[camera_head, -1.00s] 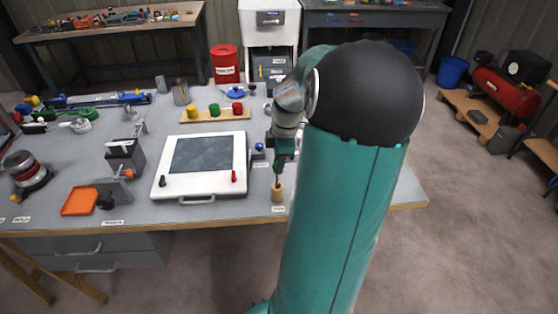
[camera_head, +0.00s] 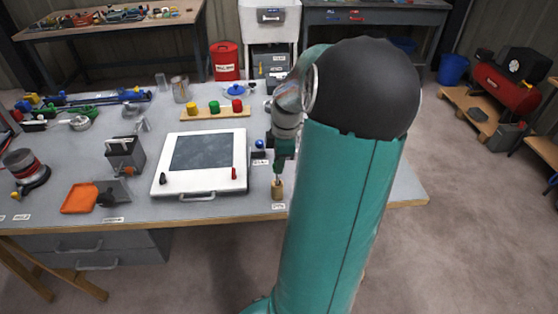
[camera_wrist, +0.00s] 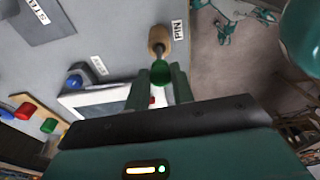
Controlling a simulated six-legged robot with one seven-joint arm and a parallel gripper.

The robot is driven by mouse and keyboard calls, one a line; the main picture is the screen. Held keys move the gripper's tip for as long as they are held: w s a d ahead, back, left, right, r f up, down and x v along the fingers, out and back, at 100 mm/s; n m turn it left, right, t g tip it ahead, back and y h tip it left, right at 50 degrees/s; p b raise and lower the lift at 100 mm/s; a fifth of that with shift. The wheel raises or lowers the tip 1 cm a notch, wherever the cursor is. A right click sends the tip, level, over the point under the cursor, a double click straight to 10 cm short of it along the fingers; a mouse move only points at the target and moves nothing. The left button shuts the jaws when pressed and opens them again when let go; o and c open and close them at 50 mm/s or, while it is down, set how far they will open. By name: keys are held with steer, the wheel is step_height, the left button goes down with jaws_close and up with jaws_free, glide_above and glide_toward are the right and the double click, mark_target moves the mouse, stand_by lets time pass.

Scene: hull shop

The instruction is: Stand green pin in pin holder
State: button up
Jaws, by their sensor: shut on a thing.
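The pin holder (camera_head: 278,190) is a small wooden cylinder near the front right of the workbench. It also shows in the wrist view (camera_wrist: 158,38), beside a label reading PIN. The green pin (camera_wrist: 160,72) has a green head, which sits between the two green fingers of my gripper (camera_wrist: 159,83). My gripper is shut on that head and stands directly above the holder in the head view (camera_head: 281,165). The pin's thin shaft points down to the holder's top. How deep its tip sits, if at all, I cannot tell.
A white framed panel (camera_head: 242,150) with a dark screen lies left of the holder. A blue knob (camera_head: 259,144) stands just behind the holder. A wooden strip (camera_head: 200,115) with yellow, green and red pegs is farther back. The bench's front edge is close.

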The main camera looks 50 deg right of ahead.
steer(key=shift+f, duration=2.55)
stand_by(0.8)
steer(key=o, duration=1.5)
steer(key=shift+c, duration=0.2)
steer(key=shift+r, duration=0.15)
steer(key=shift+r, duration=3.9)
